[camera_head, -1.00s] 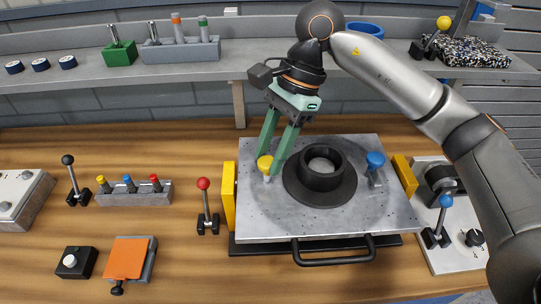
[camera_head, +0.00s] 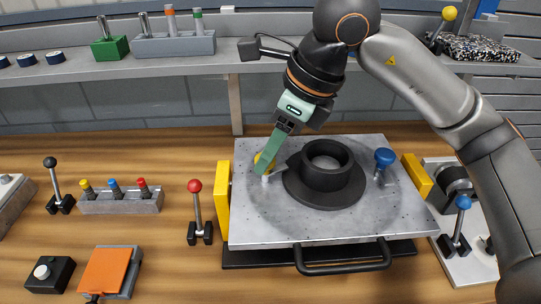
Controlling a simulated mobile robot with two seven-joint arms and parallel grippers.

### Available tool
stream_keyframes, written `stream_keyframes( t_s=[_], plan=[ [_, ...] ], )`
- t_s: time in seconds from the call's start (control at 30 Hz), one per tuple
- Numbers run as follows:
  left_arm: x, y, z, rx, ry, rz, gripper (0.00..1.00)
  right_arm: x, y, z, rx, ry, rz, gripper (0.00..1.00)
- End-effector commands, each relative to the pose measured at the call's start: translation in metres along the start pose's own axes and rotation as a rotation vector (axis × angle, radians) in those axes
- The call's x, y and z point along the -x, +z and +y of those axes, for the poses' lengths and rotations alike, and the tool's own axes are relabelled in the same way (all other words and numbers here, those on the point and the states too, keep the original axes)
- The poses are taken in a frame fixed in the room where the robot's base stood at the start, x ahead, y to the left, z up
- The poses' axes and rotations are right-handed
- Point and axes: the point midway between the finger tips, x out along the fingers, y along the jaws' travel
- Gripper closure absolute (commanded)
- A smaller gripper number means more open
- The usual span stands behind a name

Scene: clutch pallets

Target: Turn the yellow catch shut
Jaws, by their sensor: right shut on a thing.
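The yellow catch (camera_head: 258,157) stands on the left part of the grey metal pallet plate (camera_head: 275,225), left of a black round hub (camera_head: 325,185). My right gripper (camera_head: 265,165) comes down from above, seen edge-on, and is shut on the yellow catch. Its green fingers hide much of the catch's knob. A blue catch (camera_head: 384,158) stands on the plate right of the hub. My left gripper is out of view.
Yellow blocks flank the plate at left (camera_head: 223,205) and right (camera_head: 416,175). A black handle (camera_head: 343,268) lies at its front. A red-knobbed lever (camera_head: 196,205) stands close left. A shelf (camera_head: 190,68) with fixtures runs behind.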

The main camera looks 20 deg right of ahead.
Motion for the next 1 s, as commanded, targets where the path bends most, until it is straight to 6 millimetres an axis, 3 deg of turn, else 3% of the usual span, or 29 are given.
stream_keyframes(
  t_s=[0.5, 1.0],
  plan=[
    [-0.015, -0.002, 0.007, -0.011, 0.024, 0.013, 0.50, -0.001, 0.000, 0.003, -0.321, -0.136, 0.000, 1.00],
    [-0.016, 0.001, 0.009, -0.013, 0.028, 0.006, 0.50, 0.000, 0.001, 0.003, -0.387, -0.160, 0.001, 1.00]
  ],
)
